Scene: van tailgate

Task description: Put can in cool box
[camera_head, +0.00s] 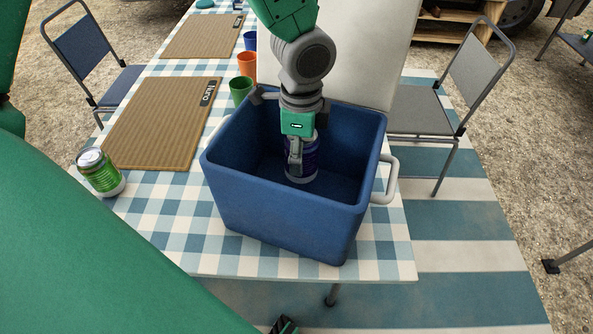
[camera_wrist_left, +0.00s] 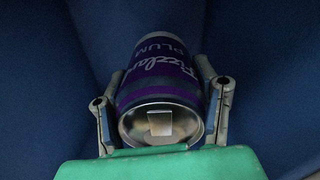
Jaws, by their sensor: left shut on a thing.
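A blue cool box (camera_head: 270,218) stands open on the checked table. My left gripper (camera_head: 298,160) reaches down inside it, shut on a purple can (camera_head: 304,166). In the left wrist view, the can (camera_wrist_left: 158,85) reads "PLUM" and sits between the two fingers (camera_wrist_left: 163,110), its silver top towards the camera. Blue walls surround it there. Whether the can touches the box floor cannot be told. A green can (camera_head: 100,172) stands on the table at the left. My right gripper cannot be made out for sure.
Brown placemats (camera_head: 163,122) and green and orange cups (camera_head: 246,64) lie beyond the box on the table (camera_head: 180,225). The box has a pale handle (camera_head: 386,180) at its right. Folding chairs (camera_head: 440,100) stand on both sides.

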